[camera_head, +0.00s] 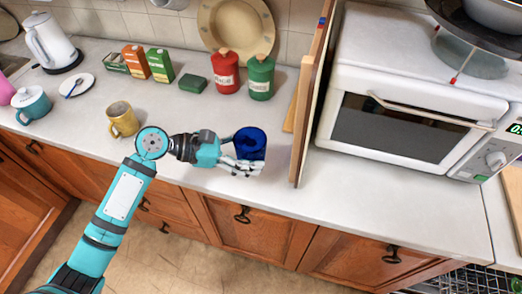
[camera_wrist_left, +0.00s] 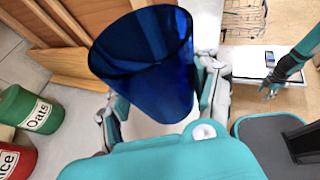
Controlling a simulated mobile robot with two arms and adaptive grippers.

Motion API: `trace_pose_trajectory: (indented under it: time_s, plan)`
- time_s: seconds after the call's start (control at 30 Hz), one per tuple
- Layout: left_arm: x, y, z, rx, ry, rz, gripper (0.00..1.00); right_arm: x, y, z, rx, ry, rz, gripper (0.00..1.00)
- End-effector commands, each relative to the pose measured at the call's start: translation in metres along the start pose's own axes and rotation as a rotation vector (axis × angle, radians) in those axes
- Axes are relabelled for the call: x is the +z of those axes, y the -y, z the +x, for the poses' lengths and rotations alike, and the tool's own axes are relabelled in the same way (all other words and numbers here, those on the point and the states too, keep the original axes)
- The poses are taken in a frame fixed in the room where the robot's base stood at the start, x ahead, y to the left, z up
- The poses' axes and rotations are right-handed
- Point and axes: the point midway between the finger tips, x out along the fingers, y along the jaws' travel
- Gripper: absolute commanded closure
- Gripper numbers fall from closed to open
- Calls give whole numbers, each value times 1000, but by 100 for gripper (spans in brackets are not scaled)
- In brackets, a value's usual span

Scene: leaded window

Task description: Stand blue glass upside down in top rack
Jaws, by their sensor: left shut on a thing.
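The blue glass (camera_head: 251,143) is dark, see-through blue and is held above the counter's front part, its open rim facing up. It also fills the middle of the left wrist view (camera_wrist_left: 150,65), with a finger on each side. My left gripper (camera_head: 240,165) is shut on it. The wire dishwasher rack (camera_head: 455,281) shows partly at the bottom right, below counter level; wire racking (camera_wrist_left: 245,18) also shows at the top of the left wrist view. My right gripper (camera_wrist_left: 268,91) is small at the right of that view; its finger state is unclear.
A wooden board (camera_head: 312,100) stands upright between the glass and the white oven (camera_head: 405,110). A yellow mug (camera_head: 121,120) stands left of my left gripper. Red (camera_head: 226,74) and green (camera_head: 261,78) canisters stand behind. The counter front below the oven is clear.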

Motion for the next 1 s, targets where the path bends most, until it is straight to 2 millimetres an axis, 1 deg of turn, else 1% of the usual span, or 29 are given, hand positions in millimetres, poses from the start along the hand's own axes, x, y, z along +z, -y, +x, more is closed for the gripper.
trace_pose_trajectory:
  time_s: [0.03,0.13,0.23,0.37,0.57,0.77,1.0]
  plan:
    - [-2,-2,7,-20,-8,7,84,-4,3,-8,-4,-5,1,60]
    - [-11,-4,20,-41,-5,18,84,-7,8,-12,-10,-10,2,60]
    - [-21,-5,26,-50,-1,22,84,-9,13,-14,-16,-12,3,60]
    - [-28,-5,30,-52,3,25,84,-9,15,-12,-19,-12,3,60]
    - [-38,-4,35,-52,4,27,84,-6,9,3,-11,-10,1,60]
    - [-54,-4,41,-52,4,27,84,-2,2,26,-1,-6,2,60]
    - [-74,-4,49,-52,3,28,84,1,2,54,-1,-5,2,60]
